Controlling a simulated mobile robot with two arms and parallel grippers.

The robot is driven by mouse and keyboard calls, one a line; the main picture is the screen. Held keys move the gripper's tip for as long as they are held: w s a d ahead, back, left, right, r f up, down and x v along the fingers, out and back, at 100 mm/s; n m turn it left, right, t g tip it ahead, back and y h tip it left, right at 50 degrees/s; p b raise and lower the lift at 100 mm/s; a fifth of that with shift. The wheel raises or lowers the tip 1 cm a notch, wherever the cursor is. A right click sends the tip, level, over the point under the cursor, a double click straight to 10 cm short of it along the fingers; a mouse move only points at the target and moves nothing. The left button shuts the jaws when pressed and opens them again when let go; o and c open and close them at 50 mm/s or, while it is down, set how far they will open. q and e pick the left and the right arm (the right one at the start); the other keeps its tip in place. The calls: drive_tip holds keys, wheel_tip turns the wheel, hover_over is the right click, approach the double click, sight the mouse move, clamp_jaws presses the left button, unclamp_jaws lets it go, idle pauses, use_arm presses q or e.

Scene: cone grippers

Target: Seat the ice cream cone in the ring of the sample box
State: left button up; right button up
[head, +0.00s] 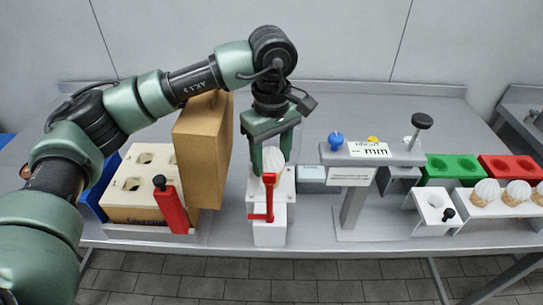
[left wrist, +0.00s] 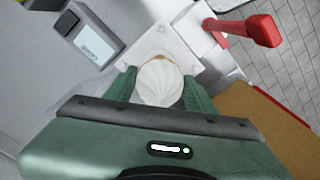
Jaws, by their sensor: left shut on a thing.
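The ice cream cone (head: 271,158) has a white swirled top and is held between the fingers of my left gripper (head: 272,150). In the left wrist view the white top of the cone (left wrist: 160,82) shows between the green fingers, with a bit of tan at its far edge. Its lower part is hidden. The gripper is over a white stand (head: 270,235) with a red lever; I cannot tell whether the cone touches it. An open tan box (head: 140,212), likely the sample box, stands to the left with a pale top with several holes. My right gripper is not in view.
A brown panel (head: 202,145) stands upright close left of my gripper. A red upright block (head: 171,208) is at the box's front. A grey gauge stand (head: 355,200) is to the right, then a white holder with cones (head: 487,208) and green (head: 455,168) and red trays (head: 512,168).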

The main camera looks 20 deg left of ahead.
use_arm(q)
drive_tip(key=o, duration=1.1)
drive_tip(key=shift+c, duration=0.2)
drive_tip(key=shift+f, duration=0.1)
wheel_tip(320, 180, up, 8)
drive_tip(key=shift+f+b, duration=0.1)
drive_tip(key=shift+b, duration=0.55)
